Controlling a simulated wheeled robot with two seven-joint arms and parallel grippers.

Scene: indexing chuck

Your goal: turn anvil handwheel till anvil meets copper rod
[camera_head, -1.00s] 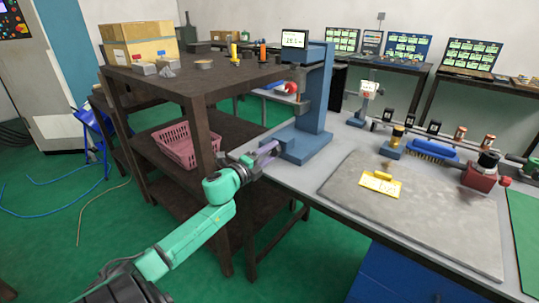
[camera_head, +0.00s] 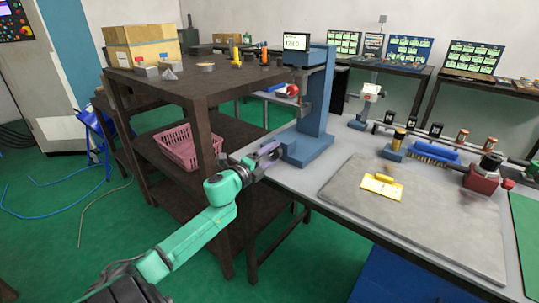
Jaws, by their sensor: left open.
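My left gripper (camera_head: 264,155) is open beside the lower left of the tester's base. A purplish part (camera_head: 268,148) shows at the fingers; whether it is the handwheel or part of the gripper, I cannot tell. The anvil and any copper rod on it are too small to make out, so their gap cannot be judged. My right gripper is not in view.
A dark shelf rack (camera_head: 205,85) stands left of the tester, close to my left arm, with a pink basket (camera_head: 178,148) on its middle shelf. Copper-coloured cylinders (camera_head: 461,137) stand further right.

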